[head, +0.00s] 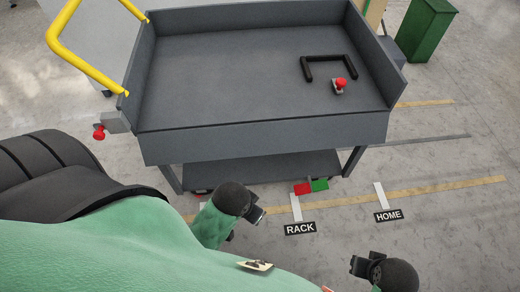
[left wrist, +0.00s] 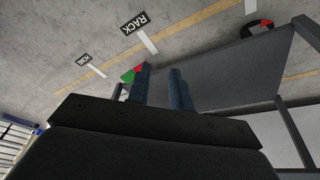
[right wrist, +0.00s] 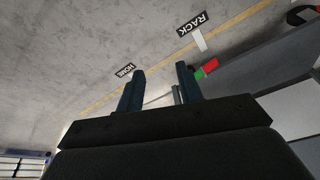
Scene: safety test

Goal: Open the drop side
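A grey cart has a deck (head: 230,70) with raised walls at the left, back and right. Its near side panel (head: 265,138) appears to hang down from the deck edge, below the ends of the side walls. A red knob (head: 99,131) sits on a bracket at the cart's near left corner. My left gripper (head: 258,213) is in front of the cart, apart from the panel; its fingers (left wrist: 161,88) are apart and empty. My right gripper (head: 358,266) is lower right, away from the cart; its fingers (right wrist: 160,82) are apart and empty.
A black bar handle (head: 330,60) and a red button (head: 341,82) are on the deck. A yellow handle (head: 85,68) rises at left. A red and green piece (head: 311,186) is by the lower shelf. RACK (head: 300,229) and HOME (head: 388,215) mark clear floor. A green bin (head: 425,30) stands behind.

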